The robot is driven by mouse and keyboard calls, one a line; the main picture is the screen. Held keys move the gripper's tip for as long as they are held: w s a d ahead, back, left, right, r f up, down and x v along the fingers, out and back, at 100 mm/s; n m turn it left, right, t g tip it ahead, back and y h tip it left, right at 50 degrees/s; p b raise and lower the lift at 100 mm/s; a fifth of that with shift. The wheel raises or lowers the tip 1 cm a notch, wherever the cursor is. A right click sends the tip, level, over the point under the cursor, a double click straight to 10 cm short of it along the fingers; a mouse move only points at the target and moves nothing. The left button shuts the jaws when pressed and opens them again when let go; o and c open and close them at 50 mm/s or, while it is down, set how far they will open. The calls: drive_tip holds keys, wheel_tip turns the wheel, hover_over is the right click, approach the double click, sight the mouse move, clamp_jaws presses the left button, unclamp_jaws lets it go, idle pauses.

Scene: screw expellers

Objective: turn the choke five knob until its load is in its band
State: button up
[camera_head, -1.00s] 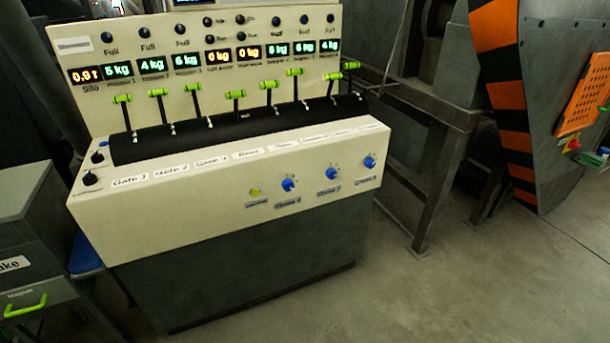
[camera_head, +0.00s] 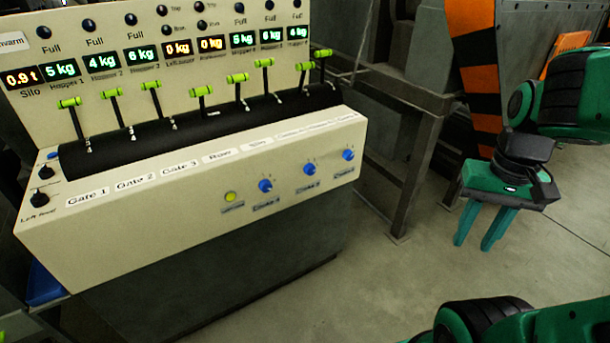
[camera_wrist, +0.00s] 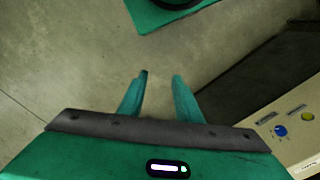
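Three blue choke knobs sit in a row on the cream console front: a left one (camera_head: 265,185), a middle one (camera_head: 309,168) and a right one (camera_head: 348,154). Their labels are blurred; the left seems to read Choke 4, and I cannot read which is choke five. The load displays (camera_head: 270,37) glow above, mostly green with kg figures, two orange at 0 kg. My gripper (camera_head: 472,245) hangs open and empty over the floor, right of the console and apart from the knobs. In the wrist view its fingers (camera_wrist: 160,78) are apart, and one blue knob (camera_wrist: 280,131) shows at the right.
A yellow-green button (camera_head: 231,197) sits left of the knobs. Green-handled levers (camera_head: 201,91) line the console's upper ledge. A grey metal frame (camera_head: 412,170) stands behind and right of the console. An orange-black striped machine (camera_head: 475,70) stands farther back. The floor before the console's right end looks clear.

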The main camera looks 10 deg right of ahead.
drive_tip(key=shift+s+d, duration=0.1)
drive_tip(key=shift+d, duration=0.05)
drive_tip(key=shift+o, duration=0.9)
drive_tip(key=o, duration=0.3)
drive_tip(key=shift+s+r, duration=0.15)
drive_tip(key=shift+s, duration=0.2)
drive_tip(key=w+a+f+n+y, duration=0.2)
drive_tip(key=w+a+f, duration=0.2)
drive_tip(key=w+f, duration=0.35)
drive_tip(key=w+a+f+n+y, duration=0.1)
drive_tip(key=w+a+f, duration=0.2)
drive_tip(key=w+f, duration=0.45)
drive_tip(key=w+a+f+t+y, duration=0.2)
drive_tip(key=w+a+f+y, duration=0.25)
drive_tip(key=w+a, duration=0.25)
drive_tip(key=m+t, duration=1.5)
drive_tip(key=m, duration=0.1)
approach(312, 171)
drive_tip(key=shift+m, duration=0.3)
drive_tip(key=x, duration=0.8)
